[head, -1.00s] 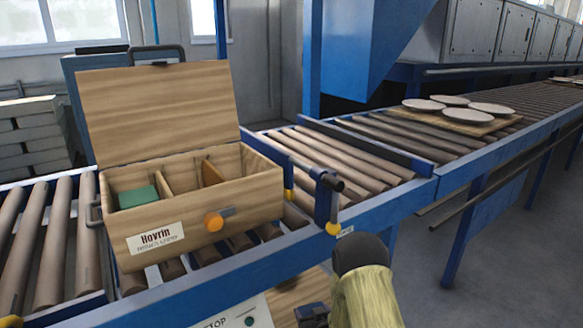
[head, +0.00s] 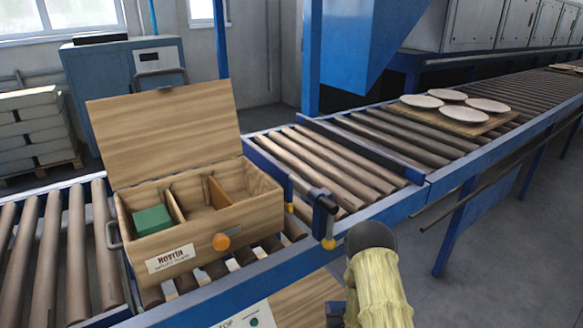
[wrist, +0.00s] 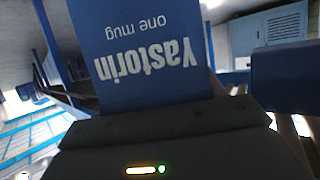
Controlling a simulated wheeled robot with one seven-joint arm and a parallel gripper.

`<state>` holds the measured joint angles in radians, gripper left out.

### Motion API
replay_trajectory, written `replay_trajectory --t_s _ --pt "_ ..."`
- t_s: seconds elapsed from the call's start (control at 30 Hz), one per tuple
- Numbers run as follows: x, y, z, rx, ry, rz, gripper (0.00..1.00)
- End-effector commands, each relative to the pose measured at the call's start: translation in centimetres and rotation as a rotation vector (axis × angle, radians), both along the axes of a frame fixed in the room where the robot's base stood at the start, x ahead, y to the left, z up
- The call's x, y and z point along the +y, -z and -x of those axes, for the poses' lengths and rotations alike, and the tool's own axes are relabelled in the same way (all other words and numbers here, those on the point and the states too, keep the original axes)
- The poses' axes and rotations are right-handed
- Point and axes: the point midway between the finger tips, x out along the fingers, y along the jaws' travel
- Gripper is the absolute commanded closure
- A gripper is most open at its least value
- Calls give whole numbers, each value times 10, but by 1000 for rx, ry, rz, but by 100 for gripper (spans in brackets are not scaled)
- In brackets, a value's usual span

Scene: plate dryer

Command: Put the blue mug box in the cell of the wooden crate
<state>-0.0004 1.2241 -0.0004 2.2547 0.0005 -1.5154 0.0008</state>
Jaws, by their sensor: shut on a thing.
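The blue mug box (wrist: 150,45) fills the upper middle of the wrist view. Its white print, "Yastorin one mug", appears upside down. My gripper (wrist: 160,112) is shut on it; the fingertips are hard to make out. The wooden crate (head: 252,221) sits with its lid up on the roller conveyor in the head view. Two dividers split it into cells. A green box (head: 152,220) lies in the left cell; the middle and right cells look empty. In the head view my arm shows at the bottom, right of the crate; the mug box is not visible there.
An orange knob (head: 221,242) sticks out of the crate's front. A dark clamp-like fitting (head: 320,200) stands on the conveyor edge right of the crate. White plates (head: 462,113) lie on a board further along the conveyor. A blue machine (head: 120,95) stands behind the crate.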

Motion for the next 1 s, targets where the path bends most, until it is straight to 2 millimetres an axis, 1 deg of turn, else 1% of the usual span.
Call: replay_trajectory --t_s 0.03,1.0 --pt "0 -18 2 0 0 0 65" --pt "0 -173 41 -1 0 0 65"
